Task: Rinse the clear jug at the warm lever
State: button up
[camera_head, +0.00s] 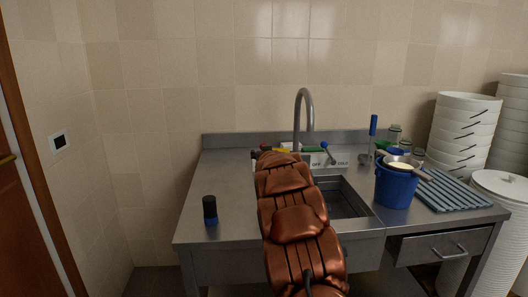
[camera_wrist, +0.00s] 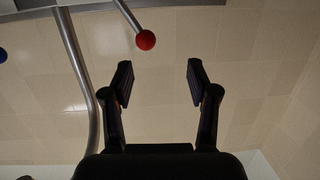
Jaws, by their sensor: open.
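The warm lever is a metal rod with a red ball tip (camera_wrist: 145,40) in the wrist view. The ball shows beyond my open, empty gripper (camera_wrist: 158,75), between the lines of its two fingers and apart from them. In the head view my copper-coloured arm reaches over the sink (camera_head: 347,198) and hides the gripper. The curved tap (camera_head: 306,108) rises behind the arm; its pipe (camera_wrist: 80,70) also crosses the left of the wrist view. Clear greenish vessels (camera_head: 394,134) stand behind the blue bucket at right; I cannot tell whether one is the jug.
A blue-ball lever (camera_head: 325,146) stands right of the tap, near a lettered sign (camera_head: 341,160). A blue bucket (camera_head: 394,190) holds a strainer beside a ribbed rack (camera_head: 452,190). A dark bottle (camera_head: 210,210) stands on the clear left counter. White tubs (camera_head: 462,133) are stacked at right.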

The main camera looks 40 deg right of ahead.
jog(key=shift+w+d+f+n+t+y+p, duration=0.15)
jog(key=shift+w+d+t+p, duration=0.45)
jog(key=shift+w+d, duration=0.75)
jog(key=shift+w+d+f+n+t+y+p, duration=0.1)
jog(key=shift+w+d+f+t+y+p, duration=0.2)
jog(key=shift+w+d+p, duration=0.8)
jog(key=shift+w+d+f+n+t+y+p, duration=0.15)
jog(key=shift+w+d+t+p, duration=0.35)
jog(key=shift+w+d, duration=1.1)
jog(key=shift+w+d+f, duration=0.1)
jog(key=shift+w+f, duration=0.05)
grip_shut()
